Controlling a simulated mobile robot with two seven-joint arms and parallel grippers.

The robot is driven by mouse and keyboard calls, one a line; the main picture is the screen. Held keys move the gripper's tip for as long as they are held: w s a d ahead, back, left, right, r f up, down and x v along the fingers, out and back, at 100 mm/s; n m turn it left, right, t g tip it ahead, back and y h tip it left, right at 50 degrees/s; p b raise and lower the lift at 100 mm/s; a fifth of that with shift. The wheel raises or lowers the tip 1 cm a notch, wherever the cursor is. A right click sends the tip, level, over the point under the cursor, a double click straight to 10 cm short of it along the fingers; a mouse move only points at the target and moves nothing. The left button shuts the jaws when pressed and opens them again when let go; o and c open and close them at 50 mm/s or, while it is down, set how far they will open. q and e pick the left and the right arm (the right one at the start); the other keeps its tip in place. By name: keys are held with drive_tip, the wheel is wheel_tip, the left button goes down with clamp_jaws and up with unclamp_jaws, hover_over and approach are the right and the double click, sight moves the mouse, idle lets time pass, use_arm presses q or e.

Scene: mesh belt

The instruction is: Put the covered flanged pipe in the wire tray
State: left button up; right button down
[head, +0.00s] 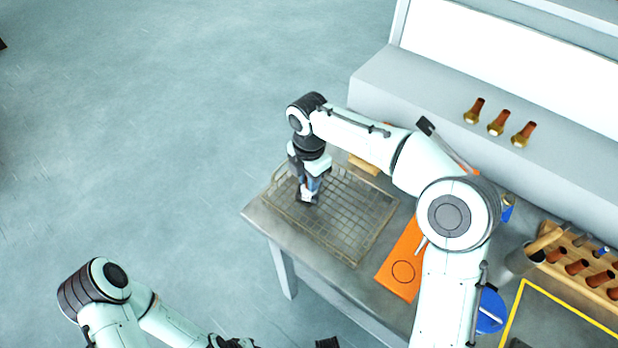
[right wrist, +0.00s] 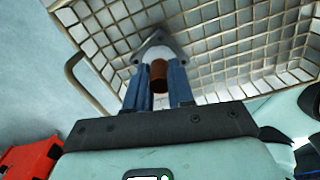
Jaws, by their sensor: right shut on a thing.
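The wire tray (head: 372,226) is a shallow mesh basket at the table's far-left end; its mesh fills the top of the right wrist view (right wrist: 225,45). My right gripper (head: 308,194) is over the tray's left part. In the right wrist view its blue fingers (right wrist: 160,88) are shut on the flanged pipe, which has a pale, roughly triangular flange (right wrist: 157,48) and a brown tube (right wrist: 159,76). The flange is against the mesh in the picture; whether it touches I cannot tell. My left arm is at the bottom left, its gripper mostly cut off.
Three brown pipes with gold flanges (head: 497,123) stand on the grey ledge behind. An orange board (head: 402,263) lies right of the tray. A wooden rack (head: 590,277) with several brown pieces is at the right, near a yellow-bordered area. The tray's right part is empty.

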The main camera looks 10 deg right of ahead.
drive_tip(key=shift+r, duration=0.15)
drive_tip(key=c, duration=1)
unclamp_jaws()
drive_tip(key=shift+f, duration=0.2)
use_arm(q)
drive_tip(key=w+r+p, duration=0.2)
drive_tip(key=r, duration=0.1)
drive_tip(key=shift+w+r+p, duration=0.1)
drive_tip(key=shift+r+p, duration=0.15)
drive_tip(key=shift+p, duration=0.15)
use_arm(e)
wheel_tip(320, 180, up, 12)
drive_tip(key=shift+r, duration=0.15)
